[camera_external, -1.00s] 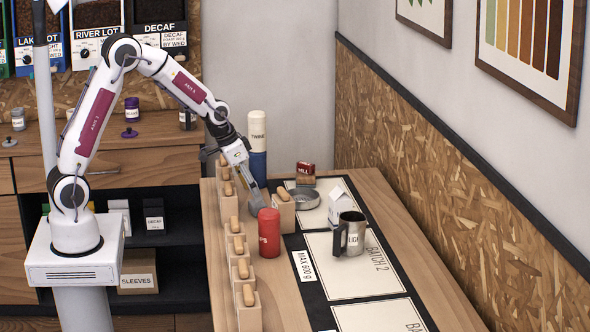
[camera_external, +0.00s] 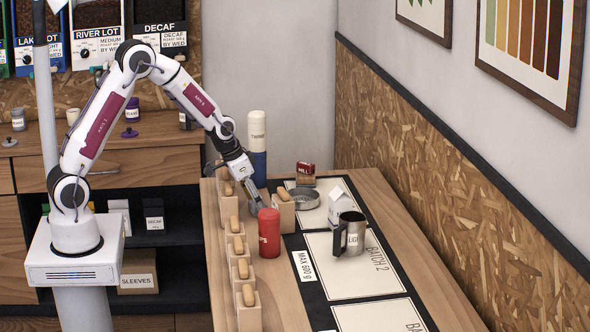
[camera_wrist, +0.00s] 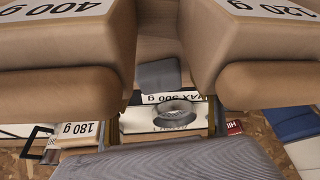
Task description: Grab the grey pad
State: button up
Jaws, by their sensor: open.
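A flat grey piece that looks like the grey pad (camera_wrist: 160,74) shows in the wrist view, in the gap between two wooden blocks. In the external view I cannot make it out clearly; my arm's end and the blocks crowd that spot. My gripper (camera_external: 258,197) is open and points down over the far part of the table, beside the row of blocks and behind the red container. A large grey, cloth-like surface (camera_wrist: 180,160) fills the bottom of the wrist view, close to the camera; I cannot tell whether it is part of my gripper.
The red container (camera_external: 269,234), another block (camera_external: 284,213), a metal dish (camera_external: 304,198), a carton (camera_external: 340,205), a mug (camera_external: 350,236) and a blue-and-white bottle (camera_external: 257,150) stand close by.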

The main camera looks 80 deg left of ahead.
jog(key=c, duration=1)
jog(key=shift+r, duration=0.1)
jog(key=shift+r, duration=4.95)
